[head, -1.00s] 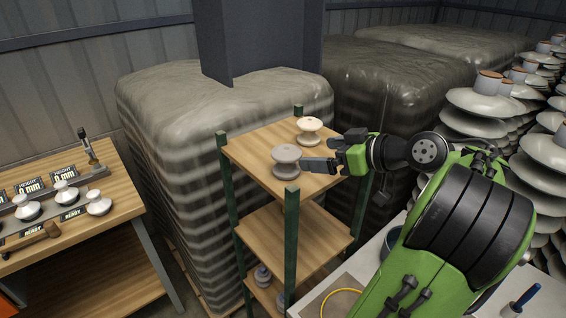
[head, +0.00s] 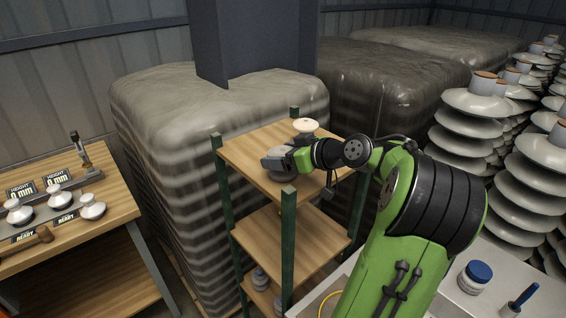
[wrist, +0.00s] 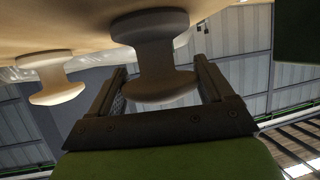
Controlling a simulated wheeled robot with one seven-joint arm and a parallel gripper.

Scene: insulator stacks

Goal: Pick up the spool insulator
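A grey spool insulator (head: 284,177) stands upright on the top shelf, mostly covered by my gripper (head: 270,162) in the head view. In the wrist view, which is turned over, this spool (wrist: 165,68) sits between the two fingers of my gripper (wrist: 160,78). The fingers are open, one on each side of its narrow waist, with a gap visible at least on the left. A second, cream spool (head: 306,125) stands farther back on the same shelf; it also shows at the left of the wrist view (wrist: 50,78).
The wooden shelf unit (head: 240,152) has green corner posts, with the near post (head: 288,235) close to my gripper. A workbench (head: 110,205) with small insulators is at left. Wrapped pallets (head: 170,120) stand behind. Stacked disc insulators (head: 470,130) stand at right.

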